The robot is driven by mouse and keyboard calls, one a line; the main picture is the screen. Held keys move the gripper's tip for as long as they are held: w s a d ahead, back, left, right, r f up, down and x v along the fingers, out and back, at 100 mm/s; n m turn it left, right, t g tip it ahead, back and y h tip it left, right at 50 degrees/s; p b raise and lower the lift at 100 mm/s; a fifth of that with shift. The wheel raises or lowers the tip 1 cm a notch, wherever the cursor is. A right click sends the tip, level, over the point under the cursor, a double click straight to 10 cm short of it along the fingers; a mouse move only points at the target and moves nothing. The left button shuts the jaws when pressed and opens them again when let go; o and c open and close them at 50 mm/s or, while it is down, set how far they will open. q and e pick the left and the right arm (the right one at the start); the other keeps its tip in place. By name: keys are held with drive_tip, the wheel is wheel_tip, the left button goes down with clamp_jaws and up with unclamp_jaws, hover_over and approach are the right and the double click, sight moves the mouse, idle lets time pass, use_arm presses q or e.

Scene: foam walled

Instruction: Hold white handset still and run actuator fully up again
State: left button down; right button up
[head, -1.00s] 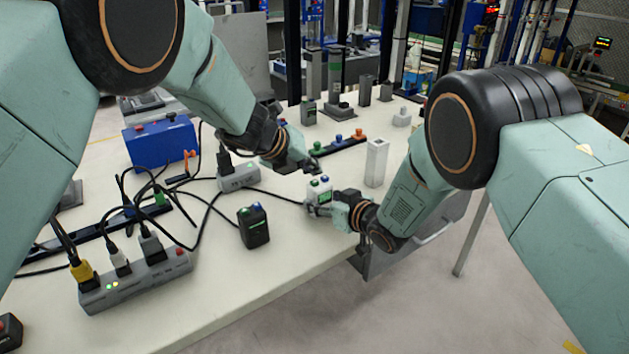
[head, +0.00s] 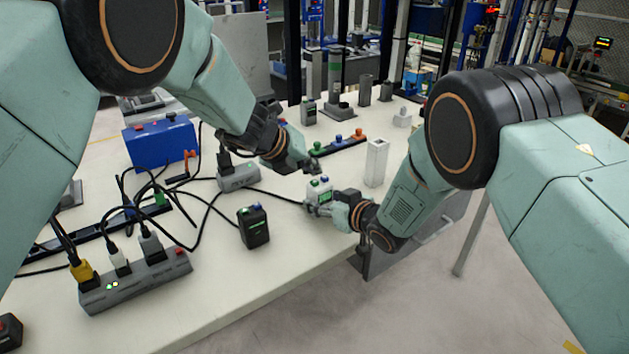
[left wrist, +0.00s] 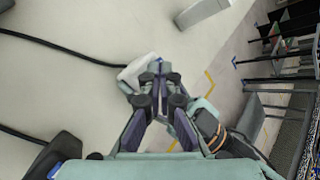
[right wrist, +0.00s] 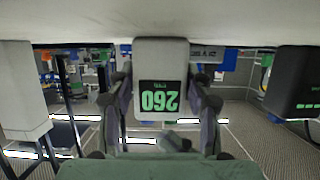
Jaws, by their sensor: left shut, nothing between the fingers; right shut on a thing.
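The white handset (head: 319,194) has green and blue buttons on top and stands upright near the table's right edge. My right gripper (head: 326,203) is shut on it, with the fingers along its sides in the right wrist view (right wrist: 160,100). In the left wrist view the handset (left wrist: 138,70) is partly hidden by the fingertips (left wrist: 158,68); contact with a button cannot be told. A grey column (head: 335,72) stands behind; I cannot tell whether it is the actuator.
A black handset (head: 254,230) stands left of the white one. A pale block (head: 377,160) stands close behind my right gripper. Power strips (head: 135,284) and loose black cables lie on the left. A blue box (head: 160,142) is farther back.

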sight(312, 186)
use_arm(q)
drive_tip(key=shift+f, duration=0.15)
drive_tip(key=shift+f, duration=0.25)
drive_tip(key=shift+f, duration=0.55)
idle(2.0)
drive_tip(key=shift+r, duration=0.1)
idle(1.7)
drive_tip(key=shift+r, duration=0.9)
drive_tip(key=shift+r, duration=2.5)
use_arm(e)
drive_tip(key=o, duration=1.3)
